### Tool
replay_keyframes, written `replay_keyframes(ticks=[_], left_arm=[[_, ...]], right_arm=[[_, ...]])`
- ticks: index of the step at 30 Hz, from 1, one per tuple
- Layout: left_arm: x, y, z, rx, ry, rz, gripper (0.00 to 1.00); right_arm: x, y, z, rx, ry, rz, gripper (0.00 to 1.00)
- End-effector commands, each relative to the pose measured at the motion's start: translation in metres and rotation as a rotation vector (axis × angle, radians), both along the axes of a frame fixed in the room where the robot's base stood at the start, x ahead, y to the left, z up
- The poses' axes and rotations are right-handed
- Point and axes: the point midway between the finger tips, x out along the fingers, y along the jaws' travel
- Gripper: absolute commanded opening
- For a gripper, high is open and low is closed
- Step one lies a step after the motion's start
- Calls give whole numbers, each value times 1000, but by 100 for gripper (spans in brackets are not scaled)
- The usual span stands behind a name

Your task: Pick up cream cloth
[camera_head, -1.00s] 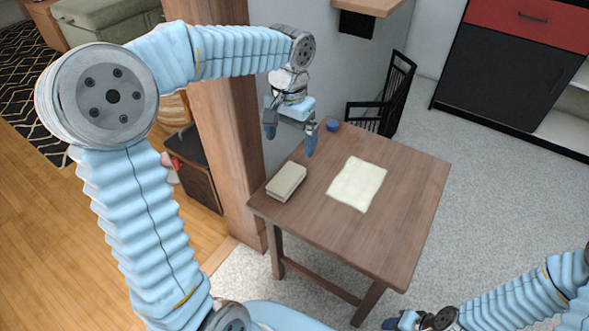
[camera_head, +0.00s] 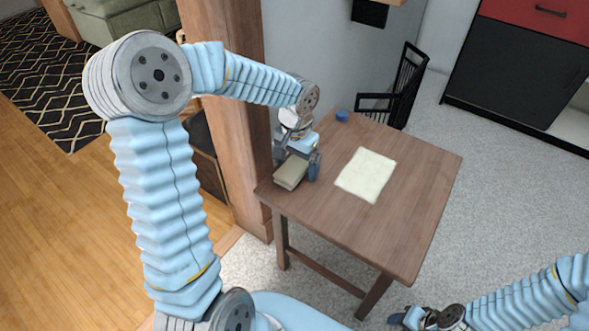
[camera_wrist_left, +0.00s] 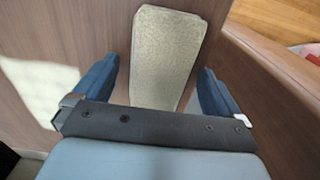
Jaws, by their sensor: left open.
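The cream cloth (camera_head: 366,174) lies flat and roughly square near the middle of the brown wooden table (camera_head: 405,225). It also shows at the left of the left wrist view (camera_wrist_left: 42,88). My left gripper (camera_head: 297,164) is open at the table's left end, to the left of the cloth and apart from it. Its fingers are on either side of a beige book-like block (camera_head: 290,174), which also appears between them in the left wrist view (camera_wrist_left: 163,60). I cannot tell whether they touch it. My right gripper (camera_head: 405,318) is at the bottom edge, its jaws unclear.
A small blue round object (camera_head: 342,115) sits at the table's far corner. A wooden post (camera_head: 232,120) stands close to the table's left side. A black chair (camera_head: 400,90) is behind the table. The table right of the cloth is clear.

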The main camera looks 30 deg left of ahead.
Motion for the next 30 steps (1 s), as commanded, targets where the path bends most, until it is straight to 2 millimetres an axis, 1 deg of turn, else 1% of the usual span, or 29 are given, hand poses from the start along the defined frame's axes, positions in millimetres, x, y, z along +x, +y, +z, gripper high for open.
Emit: replay_keyframes(ticks=[3, 8, 12, 15, 24, 28, 30], left_arm=[[0, 0, 0, 0, 0, 0, 99], [0, 0, 1, 0, 0, 0, 74], [0, 0, 1, 0, 0, 0, 53], [0, 0, 1, 0, 0, 0, 39], [0, 0, 4, 0, 0, 0, 39], [1, 0, 16, 1, -2, 1, 39], [1, 0, 27, 1, -3, 0, 39]], right_arm=[[0, 0, 0, 0, 0, 0, 43], [0, 0, 0, 0, 0, 0, 43], [0, 0, 0, 0, 0, 0, 43], [0, 0, 0, 0, 0, 0, 43], [0, 0, 1, 0, 0, 0, 43], [0, 1, 3, 1, 0, 1, 43], [0, 1, 4, 1, 1, 2, 43]])
